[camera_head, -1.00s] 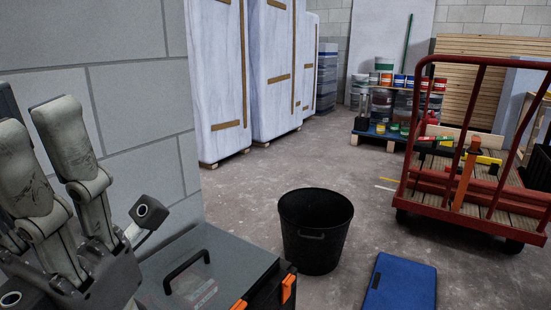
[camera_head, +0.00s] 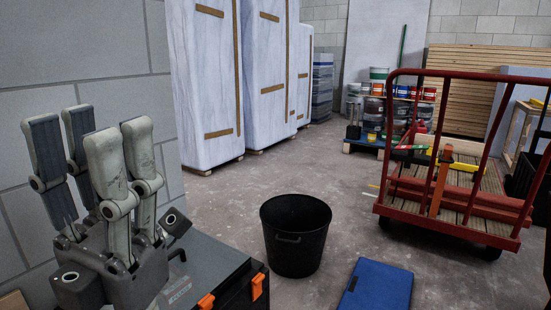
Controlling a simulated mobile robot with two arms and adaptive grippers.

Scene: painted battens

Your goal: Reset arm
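My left gripper (camera_head: 75,145) is at the left of the head view, with its fingers pointing up. The grey-white fingers stand apart, with dark pads on the left ones, and nothing shows between them. It is in front of the grey block wall, beside and above a dark toolbox (camera_head: 215,262) with orange latches. The toolbox is partly hidden by the gripper. My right gripper is not in view.
A black bucket (camera_head: 295,235) and a blue case (camera_head: 376,287) are on the concrete floor. A red cart (camera_head: 455,205) carrying tools stands at right. Tall wrapped panels (camera_head: 205,85) line the back left. Floor between bucket and panels is clear.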

